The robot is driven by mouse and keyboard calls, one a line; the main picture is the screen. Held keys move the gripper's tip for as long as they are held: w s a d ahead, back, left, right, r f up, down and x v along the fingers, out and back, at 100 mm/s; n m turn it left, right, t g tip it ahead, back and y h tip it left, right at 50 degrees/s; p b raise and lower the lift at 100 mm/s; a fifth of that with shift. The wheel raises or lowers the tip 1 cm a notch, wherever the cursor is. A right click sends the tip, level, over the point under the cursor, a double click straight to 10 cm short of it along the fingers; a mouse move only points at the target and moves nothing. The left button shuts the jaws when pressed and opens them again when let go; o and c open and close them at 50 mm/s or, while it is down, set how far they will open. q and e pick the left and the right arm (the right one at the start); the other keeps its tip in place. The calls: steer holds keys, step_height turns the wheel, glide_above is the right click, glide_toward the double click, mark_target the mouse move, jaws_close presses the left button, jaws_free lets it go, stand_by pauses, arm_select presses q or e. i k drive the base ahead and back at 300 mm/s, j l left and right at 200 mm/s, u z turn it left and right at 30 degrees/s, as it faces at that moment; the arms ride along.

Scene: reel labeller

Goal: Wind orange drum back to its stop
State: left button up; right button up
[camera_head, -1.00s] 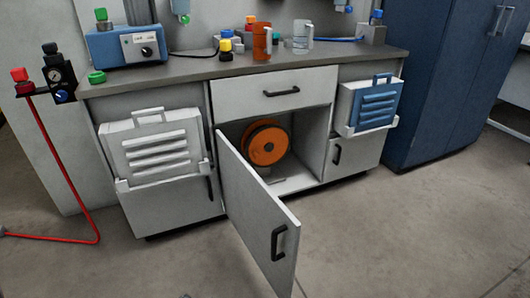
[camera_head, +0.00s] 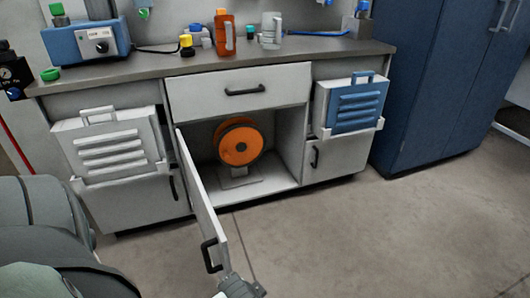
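The orange drum (camera_head: 240,146) stands upright on a grey stand (camera_head: 240,178) inside the open middle compartment of the bench. Its round face with a dark centre is toward me. The white compartment door (camera_head: 200,197) is hinged at the left and swung out toward me, seen nearly edge-on. Its black handle (camera_head: 210,256) is low on the door. A grey part, apparently my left gripper (camera_head: 238,288), shows at the bottom edge close to the door's lower corner; its fingers cannot be made out, nor whether it touches the door. My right gripper is not in view.
The closed drawer (camera_head: 240,101) sits above the compartment. A white louvred panel (camera_head: 110,150) hangs at left, a blue one (camera_head: 355,105) at right. Bottles and a blue device (camera_head: 87,42) stand on the worktop. Floor right of the door is clear.

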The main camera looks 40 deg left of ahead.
mark_target(238, 141)
steer(key=i+l+u, duration=0.2)
steer(key=i, duration=0.25)
steer(key=i+l+u, duration=0.2)
steer(key=i, duration=0.25)
steer(key=i+l+u, duration=0.2)
steer(key=i, duration=0.25)
